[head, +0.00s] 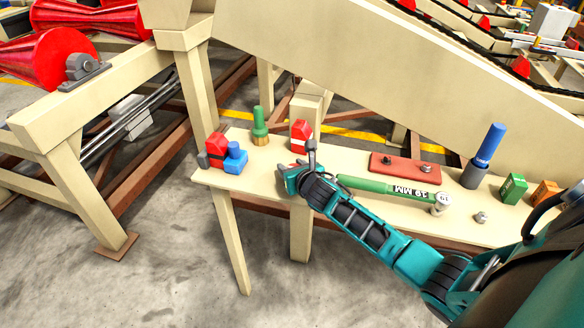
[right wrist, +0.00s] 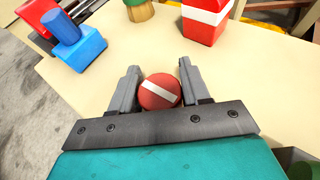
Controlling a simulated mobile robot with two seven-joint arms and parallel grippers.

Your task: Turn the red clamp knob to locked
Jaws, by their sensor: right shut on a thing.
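The red clamp knob (right wrist: 160,92) is round with a white bar across its top, seen in the right wrist view. The bar slants down from upper left to lower right there. My right gripper (right wrist: 158,70) is shut on the knob, with one grey finger on each side of it. In the head view my right gripper (head: 298,164) is low at the front edge of the cream bench (head: 345,158), and the knob is hidden behind the gripper. I see no lock marking. My left gripper is not in view.
A red box with a white stripe (head: 300,136), a green-handled tool (head: 259,127) and a blue block (head: 235,160) stand close by. A green 19 MM wrench (head: 385,188) and a red plate (head: 385,162) lie right of the gripper.

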